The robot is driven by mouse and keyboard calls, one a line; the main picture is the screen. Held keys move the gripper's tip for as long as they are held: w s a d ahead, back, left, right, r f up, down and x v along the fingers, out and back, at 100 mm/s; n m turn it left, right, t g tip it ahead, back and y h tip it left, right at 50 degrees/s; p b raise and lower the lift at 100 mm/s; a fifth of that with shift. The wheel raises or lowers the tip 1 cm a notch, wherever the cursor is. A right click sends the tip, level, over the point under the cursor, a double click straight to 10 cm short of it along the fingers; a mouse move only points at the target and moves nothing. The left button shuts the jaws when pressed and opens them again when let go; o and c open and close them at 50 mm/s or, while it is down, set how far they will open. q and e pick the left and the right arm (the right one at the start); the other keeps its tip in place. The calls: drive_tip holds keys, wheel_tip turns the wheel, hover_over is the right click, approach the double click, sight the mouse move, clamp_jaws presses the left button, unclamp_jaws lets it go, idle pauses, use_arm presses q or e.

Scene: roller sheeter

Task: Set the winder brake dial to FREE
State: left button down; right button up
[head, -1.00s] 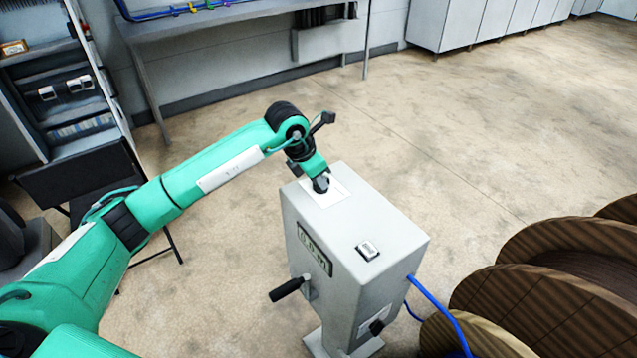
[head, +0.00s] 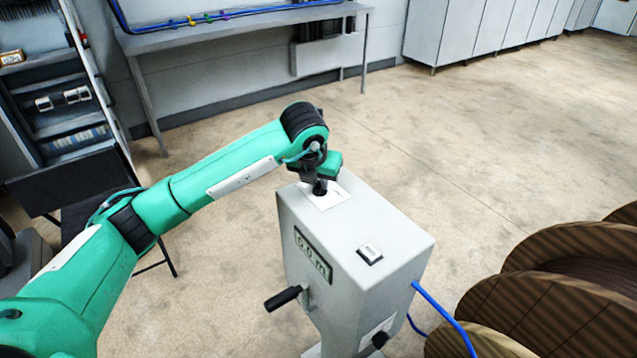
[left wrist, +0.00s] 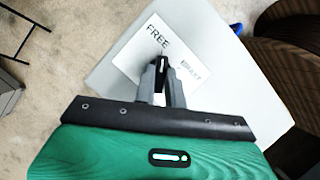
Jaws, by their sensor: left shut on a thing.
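The grey winder housing (head: 385,232) stands upright on a post, with a white label plate (head: 337,199) on its top. The dark brake dial (left wrist: 161,72) sits on this plate, mostly covered by my fingers. In the left wrist view, the word FREE (left wrist: 158,36) is printed above the dial and a second, blurred word (left wrist: 191,70) to its right. The pale line on the dial points up the picture, roughly toward FREE. My left gripper (head: 320,188) comes down on the dial and is shut on it. My right gripper is out of view.
A rocker switch (head: 369,254), a length display (head: 313,256) and a crank handle (head: 284,298) are on the same housing. A blue cable (head: 441,313) runs off it beside wooden reels (head: 560,310). Open floor lies behind.

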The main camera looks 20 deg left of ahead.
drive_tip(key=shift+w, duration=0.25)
use_arm(q)
drive_tip(key=c, duration=1.5)
unclamp_jaws()
drive_tip(key=shift+o, duration=0.2)
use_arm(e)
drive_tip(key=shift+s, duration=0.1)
